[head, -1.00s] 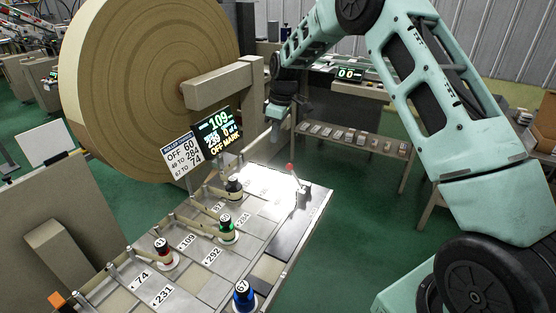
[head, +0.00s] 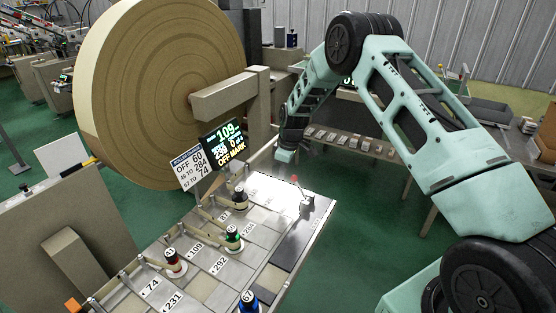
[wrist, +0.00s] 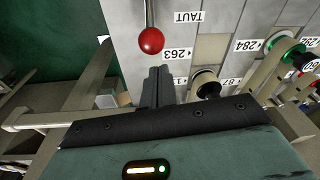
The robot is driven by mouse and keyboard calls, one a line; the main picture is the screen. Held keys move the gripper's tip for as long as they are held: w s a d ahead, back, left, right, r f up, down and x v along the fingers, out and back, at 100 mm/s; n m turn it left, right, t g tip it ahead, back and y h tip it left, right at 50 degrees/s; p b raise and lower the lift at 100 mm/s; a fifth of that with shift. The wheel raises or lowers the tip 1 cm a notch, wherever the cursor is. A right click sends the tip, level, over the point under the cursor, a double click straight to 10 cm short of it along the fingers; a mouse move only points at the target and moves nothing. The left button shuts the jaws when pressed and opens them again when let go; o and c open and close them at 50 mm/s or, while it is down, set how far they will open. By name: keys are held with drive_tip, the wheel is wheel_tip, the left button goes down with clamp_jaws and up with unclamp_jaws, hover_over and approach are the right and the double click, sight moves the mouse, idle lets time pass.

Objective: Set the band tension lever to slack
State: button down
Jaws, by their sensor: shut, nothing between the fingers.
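The band tension lever has a red ball knob (head: 294,179) on a thin metal stem. It stands at the far right corner of the panel, its knob leaning up-left from its base. In the wrist view the red knob (wrist: 151,40) is just beyond my fingers, and the stem runs out of the top edge. An upside-down TAUT label (wrist: 189,17) lies to its right; no slack label is readable. My gripper (wrist: 157,85) is shut and empty, with a visible gap to the knob in the picture. In the head view my gripper (head: 286,156) hangs near the knob, fingers hard to make out.
The panel (head: 283,252) carries several spools, posts and number labels, including a green spool (head: 233,237). A display (head: 224,142) reads 109 and OFF MARK beside a white chart (head: 189,171). A large tan roll (head: 165,90) stands behind. Green floor is open to the right.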

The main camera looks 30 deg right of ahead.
drive_tip(key=shift+s+d+r, duration=0.1)
drive_tip(key=shift+s+d, duration=0.4)
drive_tip(key=shift+s, duration=0.05)
drive_tip(key=shift+d, duration=0.15)
drive_tip(key=shift+s+d+r+t+b, duration=0.1)
drive_tip(key=shift+s+r+t+b, duration=0.2)
drive_tip(key=shift+b, duration=0.35)
